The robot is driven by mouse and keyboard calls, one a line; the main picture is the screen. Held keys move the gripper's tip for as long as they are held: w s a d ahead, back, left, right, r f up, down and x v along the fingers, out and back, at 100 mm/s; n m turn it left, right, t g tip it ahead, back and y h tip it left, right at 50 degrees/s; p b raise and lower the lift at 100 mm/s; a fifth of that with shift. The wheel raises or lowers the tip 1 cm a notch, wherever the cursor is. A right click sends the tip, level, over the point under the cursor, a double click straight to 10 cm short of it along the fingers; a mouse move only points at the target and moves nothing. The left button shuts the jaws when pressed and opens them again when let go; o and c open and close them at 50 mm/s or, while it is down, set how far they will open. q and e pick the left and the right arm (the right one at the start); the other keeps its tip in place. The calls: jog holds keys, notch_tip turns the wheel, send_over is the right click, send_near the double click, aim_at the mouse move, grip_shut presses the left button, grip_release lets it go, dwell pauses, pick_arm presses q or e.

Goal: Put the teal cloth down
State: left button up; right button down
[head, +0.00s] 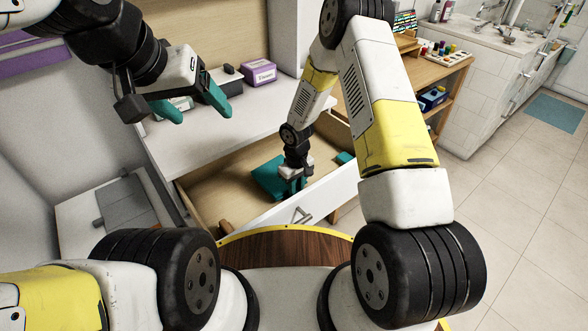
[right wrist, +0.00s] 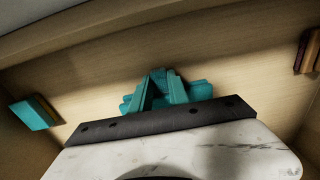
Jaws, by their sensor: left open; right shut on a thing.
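The teal cloth (head: 268,178) is a folded piece inside the open drawer (head: 228,203), at or close to its floor. My right gripper (head: 292,184) reaches down into the drawer and is shut on the cloth. In the right wrist view the cloth (right wrist: 201,90) shows behind and beside the teal fingers of my right gripper (right wrist: 164,88), which hide its middle. I cannot tell how firmly the cloth rests on the drawer floor. My left gripper (head: 193,106) is open and empty above the white vanity top (head: 205,140).
Another teal item (head: 345,158) lies at the drawer's right side; it also shows in the right wrist view (right wrist: 35,113). A dark brown item (right wrist: 308,52) is by the opposite wall. A purple box (head: 259,73) stands on the vanity top. Much of the drawer floor is bare.

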jog(key=shift+f, duration=0.75)
jog(key=shift+f, duration=0.1)
jog(key=c, duration=1.3)
grip_release()
jog(key=shift+o, duration=0.2)
